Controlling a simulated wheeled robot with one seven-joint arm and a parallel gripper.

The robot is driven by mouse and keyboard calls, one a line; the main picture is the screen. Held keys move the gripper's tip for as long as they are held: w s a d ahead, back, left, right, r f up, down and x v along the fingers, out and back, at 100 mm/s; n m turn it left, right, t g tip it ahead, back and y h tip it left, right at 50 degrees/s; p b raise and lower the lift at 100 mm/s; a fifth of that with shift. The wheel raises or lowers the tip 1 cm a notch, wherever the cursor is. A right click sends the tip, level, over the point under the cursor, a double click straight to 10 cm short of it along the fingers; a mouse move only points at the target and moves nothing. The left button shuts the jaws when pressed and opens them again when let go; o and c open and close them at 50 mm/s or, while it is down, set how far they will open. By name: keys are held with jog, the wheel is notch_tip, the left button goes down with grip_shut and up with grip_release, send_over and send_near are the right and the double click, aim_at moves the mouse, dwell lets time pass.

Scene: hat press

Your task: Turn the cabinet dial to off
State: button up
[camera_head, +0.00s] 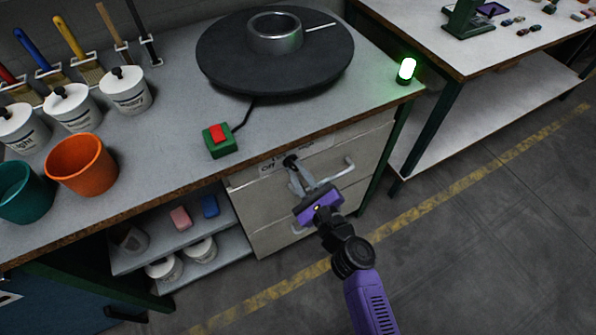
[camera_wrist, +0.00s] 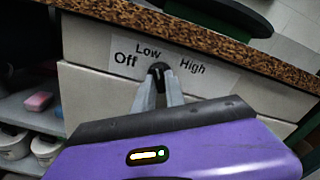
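The cabinet dial is a small black knob (camera_head: 291,161) on the top front of the pale drawer cabinet. In the wrist view the dial (camera_wrist: 159,70) sits below a white label (camera_wrist: 180,63) reading Off at left, Low at top and High at right. Its pointer setting is hard to make out. My gripper (camera_head: 295,167) is at the dial, its two grey fingers reaching up to it from below. In the wrist view the fingertips (camera_wrist: 159,82) come to either side of the knob's lower part. Whether they press on it or stand slightly apart from it cannot be told.
A drawer handle (camera_head: 335,170) juts out right of my gripper. The countertop's brown edge (camera_head: 335,127) runs just above the dial. On top are a round black plate (camera_head: 225,65), a red button on a green box (camera_head: 220,140) and a lit green lamp (camera_head: 405,70).

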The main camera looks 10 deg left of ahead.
grip_shut()
jog(key=shift+f+n+b, duration=0.1)
jog(key=shift+n+b, duration=0.2)
jog(key=shift+b, duration=0.05)
jog(key=n+b, duration=0.2)
jog(key=n, duration=0.1)
jog(key=shift+f+b, duration=0.1)
jog(key=shift+b, duration=0.25)
jog(key=shift+n+b, duration=1.55)
jog(key=shift+n, duration=1.15)
jog(key=o, duration=0.6)
grip_release()
